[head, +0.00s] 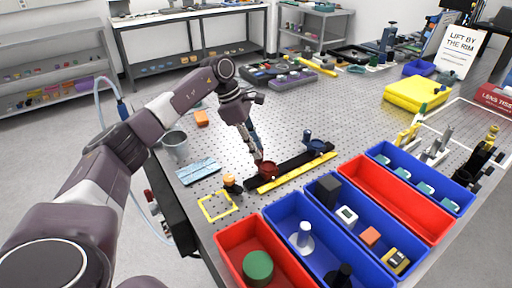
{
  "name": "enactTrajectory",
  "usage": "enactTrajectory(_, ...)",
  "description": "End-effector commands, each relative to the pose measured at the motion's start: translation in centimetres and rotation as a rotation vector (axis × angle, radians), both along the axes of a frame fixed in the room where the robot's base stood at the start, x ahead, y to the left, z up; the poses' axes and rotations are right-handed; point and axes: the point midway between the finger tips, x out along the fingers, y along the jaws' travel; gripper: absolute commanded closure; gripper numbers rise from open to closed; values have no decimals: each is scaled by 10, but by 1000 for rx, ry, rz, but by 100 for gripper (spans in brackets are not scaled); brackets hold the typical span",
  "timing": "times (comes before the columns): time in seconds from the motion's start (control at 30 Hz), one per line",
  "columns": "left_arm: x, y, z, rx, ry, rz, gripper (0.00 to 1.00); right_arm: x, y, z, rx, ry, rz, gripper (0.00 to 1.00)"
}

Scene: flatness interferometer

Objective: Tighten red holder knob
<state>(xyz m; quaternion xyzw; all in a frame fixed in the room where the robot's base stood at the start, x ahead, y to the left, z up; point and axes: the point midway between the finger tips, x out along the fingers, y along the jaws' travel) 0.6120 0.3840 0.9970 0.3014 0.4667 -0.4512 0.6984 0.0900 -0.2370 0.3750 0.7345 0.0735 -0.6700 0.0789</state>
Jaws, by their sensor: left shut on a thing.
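The red holder (268,172) is a small dark red round piece near the left end of a black rail (292,164) on the perforated table. My left gripper (258,158) reaches down from above to the back-left side of the red holder. Its fingers are shut at the holder's knob, which is too small and too covered to see clearly. A blue holder (317,146) stands farther right along the same rail. My right gripper is not in view.
A yellow scale runs along the rail's front edge. Red and blue bins (398,200) with parts fill the front right. A grey cup (175,146), a light blue cloth (198,171) and a small orange-topped piece (231,183) are at left. Behind the rail is some bare table.

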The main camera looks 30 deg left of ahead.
Motion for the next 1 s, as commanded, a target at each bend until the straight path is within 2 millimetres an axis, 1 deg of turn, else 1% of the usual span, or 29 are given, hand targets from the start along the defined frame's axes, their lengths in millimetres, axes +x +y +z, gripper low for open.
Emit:
enactTrajectory(0.27,0,1,1,2,-2,2,100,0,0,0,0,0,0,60)
enactTrajectory(0.3,0,1,1,2,-2,2,80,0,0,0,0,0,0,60)
enactTrajectory(0.4,0,1,0,2,-1,2,68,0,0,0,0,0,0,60)
enactTrajectory(0.47,0,1,0,2,-1,2,63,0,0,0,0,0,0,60)
enactTrajectory(0.77,0,1,2,0,0,1,63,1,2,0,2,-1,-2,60)
enactTrajectory(0.87,-1,4,10,1,-2,2,63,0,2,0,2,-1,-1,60)
enactTrajectory(0.97,-4,10,26,0,-3,2,63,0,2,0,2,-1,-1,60)
enactTrajectory(1.0,-4,13,34,0,-6,3,63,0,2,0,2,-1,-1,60)
